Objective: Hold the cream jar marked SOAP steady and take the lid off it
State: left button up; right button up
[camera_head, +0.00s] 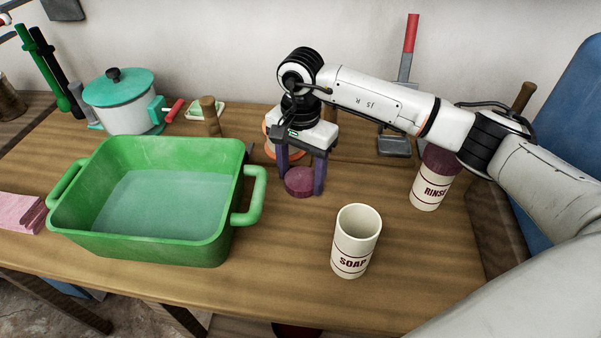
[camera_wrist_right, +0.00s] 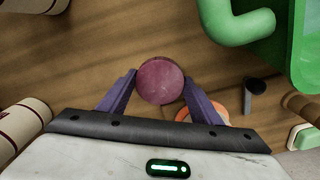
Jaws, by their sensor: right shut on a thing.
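The cream jar marked SOAP (camera_head: 352,250) stands upright and open-topped near the front of the wooden table, right of the green basin. My right gripper (camera_head: 301,180) is shut on the round maroon lid (camera_head: 299,184), behind and left of the jar and apart from it. In the right wrist view the lid (camera_wrist_right: 160,81) sits between the two purple fingers of the right gripper (camera_wrist_right: 160,88). How high the lid is above the table is hard to tell. My left gripper is not in view, and nothing touches the jar.
A green basin (camera_head: 235,165) of water stands at the left. A cream jar marked RINSE (camera_head: 430,192) with a maroon lid stands at the right, partly behind my right arm. An orange ring-like thing (camera_head: 269,127) lies behind the gripper. Bare wood surrounds the SOAP jar.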

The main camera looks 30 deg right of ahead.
aim_at(301, 179)
jog(key=shift+f, duration=0.1)
jog(key=shift+f, duration=0.2)
jog(key=o, duration=1.2)
jog(key=shift+c, duration=0.2)
jog(key=shift+r, duration=0.1)
jog(key=shift+r, duration=0.15)
notch_tip(301, 179, up, 12)
jog(key=shift+b, duration=0.45)
